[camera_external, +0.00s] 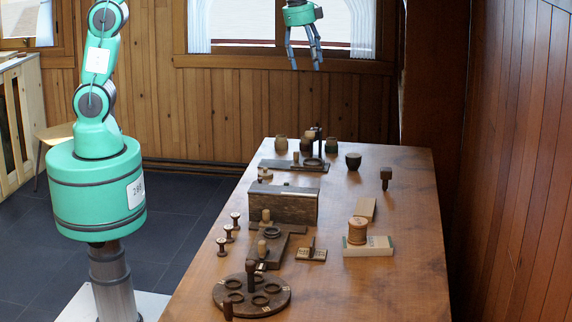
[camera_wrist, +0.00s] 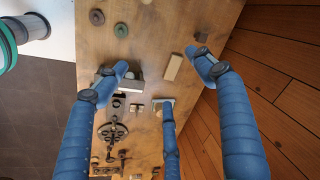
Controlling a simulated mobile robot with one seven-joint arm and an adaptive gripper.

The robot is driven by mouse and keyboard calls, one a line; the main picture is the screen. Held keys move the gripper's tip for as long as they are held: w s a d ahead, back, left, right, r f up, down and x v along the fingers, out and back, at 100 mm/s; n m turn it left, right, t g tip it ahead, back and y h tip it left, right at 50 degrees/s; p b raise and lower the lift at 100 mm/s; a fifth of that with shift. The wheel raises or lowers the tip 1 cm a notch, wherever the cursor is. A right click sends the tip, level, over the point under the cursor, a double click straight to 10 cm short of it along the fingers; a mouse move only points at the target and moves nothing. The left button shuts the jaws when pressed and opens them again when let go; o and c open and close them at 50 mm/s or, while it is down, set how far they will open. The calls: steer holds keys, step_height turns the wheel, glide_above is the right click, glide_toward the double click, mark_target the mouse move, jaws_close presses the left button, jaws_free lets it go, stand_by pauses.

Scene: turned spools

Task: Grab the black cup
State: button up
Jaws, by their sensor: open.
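The black cup (camera_external: 353,161) is a small, very dark cup standing upright toward the far right of the table in the external view. I cannot tell it for sure in the wrist view. My gripper (camera_external: 306,65) hangs high above the far end of the table, with its fingers pointing down, spread and empty. It is well above the cup and to its left in the picture. In the wrist view my gripper (camera_wrist: 161,72) shows several blue fingers set wide apart, with the table far below and nothing between them.
Brown cups (camera_external: 281,143) stand at the far edge by a dark stand (camera_external: 313,163). A mallet-like dark piece (camera_external: 386,177) stands right of the black cup. A dark box (camera_external: 284,206), a spool (camera_external: 358,232) and a round holed plate (camera_external: 250,296) lie nearer. The table's right side is mostly clear.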

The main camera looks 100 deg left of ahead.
steer(key=w+a+f+m+g+p, duration=0.1)
steer(key=w+a+f+m+p, duration=0.1)
steer(key=w+a+f, duration=0.8)
steer(key=m+g+p, duration=0.1)
steer(key=m, duration=0.2)
glide_above(353, 155)
steer(key=d, duration=0.2)
step_height(353, 155, down, 16)
steer(key=shift+w+d+h, duration=0.2)
steer(key=shift+h, duration=0.1)
steer(key=shift+f, duration=0.15)
steer(key=shift+f, duration=4.2)
steer(key=shift+s+f, duration=0.1)
steer(key=shift+f, duration=2.5)
